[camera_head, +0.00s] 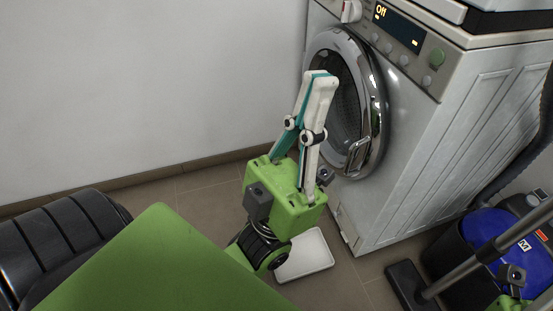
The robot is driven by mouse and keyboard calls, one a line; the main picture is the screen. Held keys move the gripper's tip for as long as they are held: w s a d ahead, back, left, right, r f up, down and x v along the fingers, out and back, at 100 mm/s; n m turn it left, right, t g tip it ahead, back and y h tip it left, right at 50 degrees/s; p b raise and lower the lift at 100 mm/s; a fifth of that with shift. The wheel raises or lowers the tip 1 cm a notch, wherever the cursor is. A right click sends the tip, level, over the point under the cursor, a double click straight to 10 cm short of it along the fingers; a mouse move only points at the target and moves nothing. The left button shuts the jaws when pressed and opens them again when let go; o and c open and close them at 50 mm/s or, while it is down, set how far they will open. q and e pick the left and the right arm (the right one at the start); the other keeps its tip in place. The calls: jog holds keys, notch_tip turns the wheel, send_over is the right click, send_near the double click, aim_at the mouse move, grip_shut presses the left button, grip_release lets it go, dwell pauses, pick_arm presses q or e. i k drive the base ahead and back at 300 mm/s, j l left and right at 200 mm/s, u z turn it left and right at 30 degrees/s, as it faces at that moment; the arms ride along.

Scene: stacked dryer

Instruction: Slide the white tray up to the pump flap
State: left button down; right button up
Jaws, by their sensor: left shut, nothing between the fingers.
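The white tray (312,257) lies flat on the floor in front of the washing machine, partly hidden behind my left gripper and wrist. My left gripper (320,77) is shut and empty, fingers pointing up in front of the round door, above the tray and not touching it. The pump flap is not clearly seen; the lower front of the machine is largely hidden behind my gripper. A small part of what looks like my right gripper (513,275) shows at the bottom right edge; its jaws cannot be made out.
The washing machine (455,130) stands at the right, its round chrome-rimmed door (377,100) shut or nearly so. A blue vacuum cleaner (480,245) with its floor nozzle (408,286) stands to its right. A bare wall (150,80) bounds the left. Some tiled floor (195,190) is free.

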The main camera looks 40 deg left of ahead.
aim_at(310, 253)
jog(key=j+z, duration=0.4)
jog(key=k+j+z, duration=0.2)
jog(key=z, duration=0.15)
jog(key=k+j+z, duration=0.15)
jog(key=j+z, duration=0.25)
jog(key=k+j, duration=0.2)
jog(key=j, duration=0.15)
jog(key=k+j, duration=0.25)
